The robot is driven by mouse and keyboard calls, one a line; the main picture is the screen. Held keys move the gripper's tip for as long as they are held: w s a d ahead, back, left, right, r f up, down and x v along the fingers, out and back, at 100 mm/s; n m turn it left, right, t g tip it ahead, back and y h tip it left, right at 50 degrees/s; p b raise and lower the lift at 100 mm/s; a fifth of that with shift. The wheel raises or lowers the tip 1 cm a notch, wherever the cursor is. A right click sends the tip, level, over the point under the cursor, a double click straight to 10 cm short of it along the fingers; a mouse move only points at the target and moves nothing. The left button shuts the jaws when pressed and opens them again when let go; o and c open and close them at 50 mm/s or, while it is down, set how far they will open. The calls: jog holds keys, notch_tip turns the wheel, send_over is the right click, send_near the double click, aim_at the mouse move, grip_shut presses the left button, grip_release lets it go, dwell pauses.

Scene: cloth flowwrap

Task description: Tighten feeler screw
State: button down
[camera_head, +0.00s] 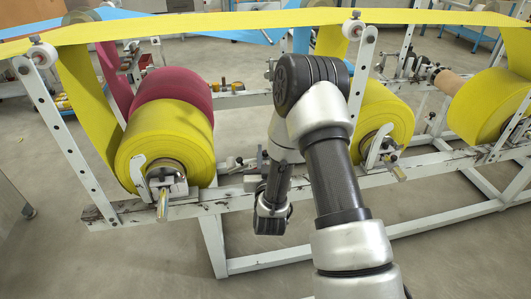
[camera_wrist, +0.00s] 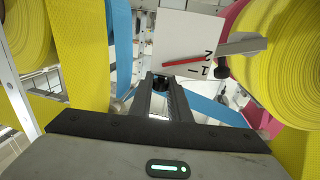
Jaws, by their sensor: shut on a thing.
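In the wrist view, my gripper (camera_wrist: 164,82) reaches up the middle of the picture with its two dark fingers close together. They are shut on a small dark round part, which looks like the feeler screw (camera_wrist: 160,88), just below a white scale plate (camera_wrist: 180,40). The plate has the marks 1 and 2 and a red pointer (camera_wrist: 197,61) lying across it. The fingers hide much of the screw, and its thread cannot be seen. In the head view my arm hides the fingertips, the screw and the scale.
A large yellow roll (camera_head: 165,145) and a dark red roll (camera_head: 175,92) hang on the white frame rail (camera_head: 400,176). More yellow rolls (camera_head: 385,115) stand to the right. A yellow web (camera_head: 220,22) runs overhead. Yellow material is close on both sides in the wrist view. Open floor lies in front.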

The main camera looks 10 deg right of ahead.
jog(key=m+g+h, duration=0.1)
jog(key=m+h, duration=0.1)
jog(key=h, duration=0.1)
jog(key=m+g+h, duration=0.1)
jog(key=m+h, duration=0.1)
jog(key=h, duration=0.1)
jog(key=shift+a+m+g+h, duration=0.2)
jog(key=shift+m+g+h, duration=0.1)
jog(key=shift+g, duration=0.1)
jog(key=m+g+h, duration=0.4)
jog(key=g+h, duration=0.1)
jog(key=shift+m, duration=0.3)
jog(key=m+g+h, duration=0.1)
jog(key=m+g, duration=0.1)
jog(key=g, duration=0.1)
jog(key=m+g+h, duration=0.1)
jog(key=m+g, duration=0.1)
jog(key=g, duration=0.1)
jog(key=shift+d+f+h, duration=0.1)
jog(key=shift+d+h, duration=0.05)
jog(key=shift+h, duration=0.25)
jog(key=shift+m+g, duration=1.8)
jog(key=shift+g, duration=0.8)
jog(key=shift+m+g, duration=0.3)
jog(key=shift+g, duration=0.2)
jog(key=c, duration=1.7)
grip_release()
jog(key=shift+o, duration=0.2)
